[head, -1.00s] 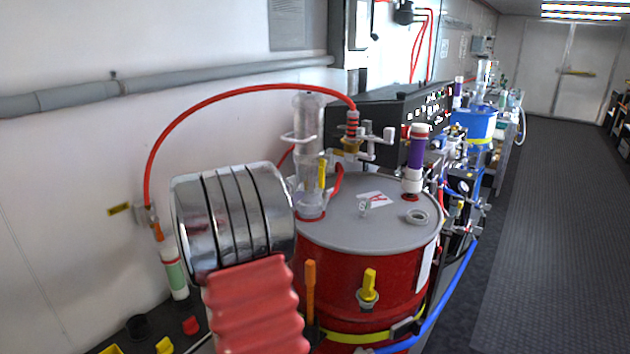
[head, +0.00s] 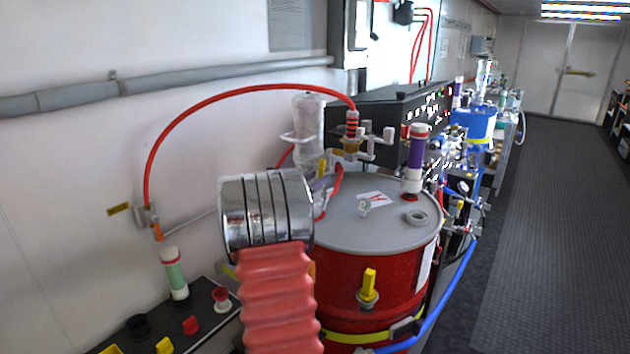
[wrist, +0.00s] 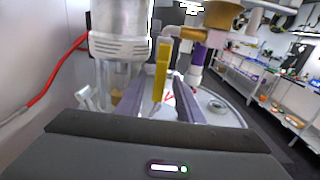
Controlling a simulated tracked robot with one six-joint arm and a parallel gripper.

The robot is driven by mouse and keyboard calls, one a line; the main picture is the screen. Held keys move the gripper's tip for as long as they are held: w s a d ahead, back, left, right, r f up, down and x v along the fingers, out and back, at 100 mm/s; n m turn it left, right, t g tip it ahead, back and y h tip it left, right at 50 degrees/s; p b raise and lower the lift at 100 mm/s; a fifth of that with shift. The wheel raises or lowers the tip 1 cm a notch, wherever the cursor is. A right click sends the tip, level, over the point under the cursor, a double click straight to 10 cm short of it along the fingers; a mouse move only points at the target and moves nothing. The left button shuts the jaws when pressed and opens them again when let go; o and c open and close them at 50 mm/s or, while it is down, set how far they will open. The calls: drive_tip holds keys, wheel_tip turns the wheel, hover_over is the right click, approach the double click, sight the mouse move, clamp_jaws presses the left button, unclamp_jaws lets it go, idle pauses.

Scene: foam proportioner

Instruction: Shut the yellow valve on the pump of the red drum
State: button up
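The red drum (head: 385,265) has a grey lid, and the clear and white pump (head: 308,122) stands on it. The pump's yellow valve (head: 321,169) shows as a small strip low beside the pump in the head view, partly covered by my arm. In the wrist view the yellow valve (wrist: 161,72) is a long upright handle beside the pump's clear body (wrist: 120,45). My gripper (wrist: 157,98) is open, with one finger left and one right of the lower part of the handle. I cannot tell whether either finger touches it.
A second yellow handle (head: 369,283) sits on the drum's front. A purple-and-white cylinder (head: 416,150) stands on the lid at right. A red hose (head: 240,92) arches from the wall to a brass fitting (head: 352,144). The floor (head: 550,230) at right is clear.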

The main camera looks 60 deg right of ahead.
drive_tip(key=shift+d, duration=0.15)
drive_tip(key=shift+c, duration=0.2)
clamp_jaws()
idle(0.5)
